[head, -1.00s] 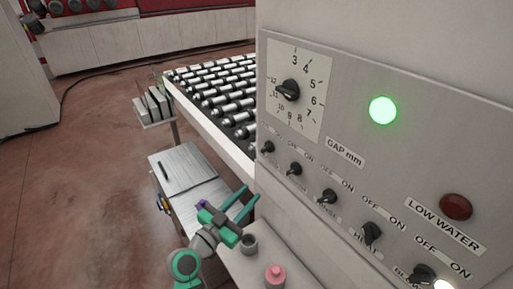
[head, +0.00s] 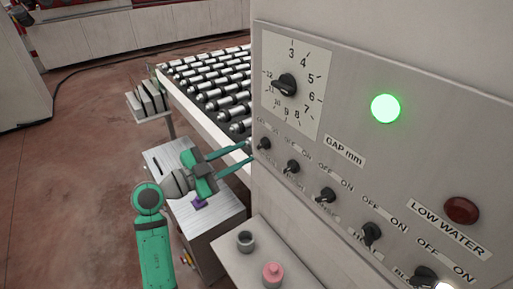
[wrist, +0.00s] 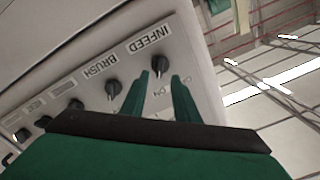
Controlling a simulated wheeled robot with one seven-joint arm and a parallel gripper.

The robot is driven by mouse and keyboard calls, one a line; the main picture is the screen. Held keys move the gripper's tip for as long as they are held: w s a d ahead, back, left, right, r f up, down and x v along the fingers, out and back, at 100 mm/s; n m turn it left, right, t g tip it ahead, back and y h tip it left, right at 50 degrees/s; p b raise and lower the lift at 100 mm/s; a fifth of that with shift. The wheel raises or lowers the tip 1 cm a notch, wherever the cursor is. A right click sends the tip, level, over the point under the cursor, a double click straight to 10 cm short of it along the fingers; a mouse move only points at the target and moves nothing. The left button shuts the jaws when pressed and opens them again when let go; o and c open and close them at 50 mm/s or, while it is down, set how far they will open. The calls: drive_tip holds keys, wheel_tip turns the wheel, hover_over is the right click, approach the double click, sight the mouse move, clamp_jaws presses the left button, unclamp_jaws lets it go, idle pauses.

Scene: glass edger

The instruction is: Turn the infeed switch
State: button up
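The infeed switch (head: 264,144) is a small black knob at the left end of the row on the grey control panel (head: 345,130). In the wrist view the infeed knob (wrist: 160,65), beside its INFEED label, shows just beyond and between the fingertips. My gripper (head: 248,151) is open, its two green fingers apart and pointing at the panel's left edge near this knob. It also shows in the wrist view (wrist: 161,77), with nothing seen between the fingers. I cannot tell whether the fingertips touch the knob.
The brush knob (wrist: 113,88) is close beside the infeed knob. A large gap dial (head: 285,85) and a lit green lamp (head: 385,108) are above. A roller conveyor (head: 205,85) lies behind my gripper. A ledge below holds a pink button (head: 273,274).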

sight(260, 145)
drive_tip(key=shift+x, duration=2.65)
drive_tip(key=shift+d, duration=0.1)
drive_tip(key=shift+c, duration=0.7)
clamp_jaws()
